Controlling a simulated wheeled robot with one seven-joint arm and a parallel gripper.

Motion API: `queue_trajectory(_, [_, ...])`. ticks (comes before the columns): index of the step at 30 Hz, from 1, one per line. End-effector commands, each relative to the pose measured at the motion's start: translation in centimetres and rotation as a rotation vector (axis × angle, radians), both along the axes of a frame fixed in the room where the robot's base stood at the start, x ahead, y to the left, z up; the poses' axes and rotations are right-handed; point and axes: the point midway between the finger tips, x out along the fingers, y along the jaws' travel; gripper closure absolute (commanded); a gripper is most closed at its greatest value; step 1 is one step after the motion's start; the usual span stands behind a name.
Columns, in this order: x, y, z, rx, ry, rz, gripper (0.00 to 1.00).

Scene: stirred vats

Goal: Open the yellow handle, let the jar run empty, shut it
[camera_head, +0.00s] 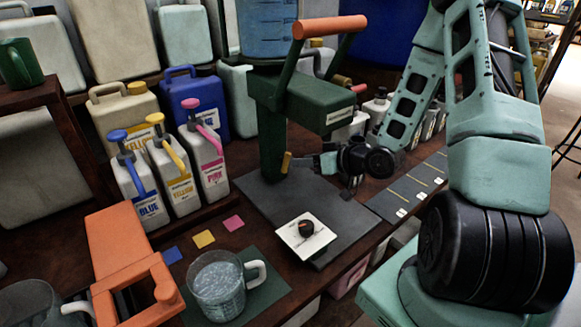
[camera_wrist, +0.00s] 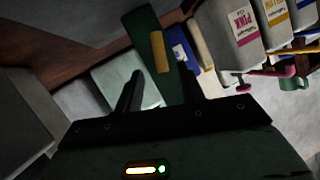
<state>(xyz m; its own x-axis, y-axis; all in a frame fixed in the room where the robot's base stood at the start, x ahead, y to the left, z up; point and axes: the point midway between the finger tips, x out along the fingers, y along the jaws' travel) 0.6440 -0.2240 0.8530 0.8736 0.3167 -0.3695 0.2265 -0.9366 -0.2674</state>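The yellow handle (camera_head: 286,162) is a short upright bar on the lower part of a dark green stand (camera_head: 272,140). The handle also shows in the wrist view (camera_wrist: 160,52), ahead of my fingers.
A glass jug (camera_head: 218,288) with pale liquid stands on a green mat at the front. White pump bottles (camera_head: 178,175) stand at left. A white plate with a black knob (camera_head: 305,238) lies on the dark mat. An orange lever (camera_head: 330,27) tops the stand. An orange clamp-like piece (camera_head: 122,262) is front left.

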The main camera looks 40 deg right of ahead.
Motion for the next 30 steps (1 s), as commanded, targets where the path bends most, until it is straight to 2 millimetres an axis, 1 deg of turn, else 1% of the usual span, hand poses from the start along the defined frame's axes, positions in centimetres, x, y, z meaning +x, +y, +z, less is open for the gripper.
queue_trajectory(1, [1.0,0.5,-0.3,0.002,-0.001,0.004,0.61])
queue_trajectory(3, [2.0,0.8,-0.8,0.0,-0.001,0.003,0.61])
queue_trajectory(9, [4.3,1.6,-1.7,0.0,-0.001,0.002,0.61])
queue_trajectory(14, [5.0,1.8,-2.0,-0.001,-0.001,0.0,0.61])
queue_trajectory(22, [5.0,1.8,-2.0,-0.001,-0.001,0.0,0.61])
queue_trajectory(23, [5.0,1.8,-2.0,-0.001,-0.001,0.0,0.69])
queue_trajectory(24, [5.0,1.8,-2.0,-0.001,-0.001,0.0,0.81])
queue_trajectory(26, [5.0,1.8,-2.0,-0.001,0.0,0.0,0.97])
queue_trajectory(27, [5.0,1.8,-2.0,-0.001,0.0,0.0,1.0])
queue_trajectory(30, [5.0,1.8,-2.0,-0.001,0.0,0.0,1.0])
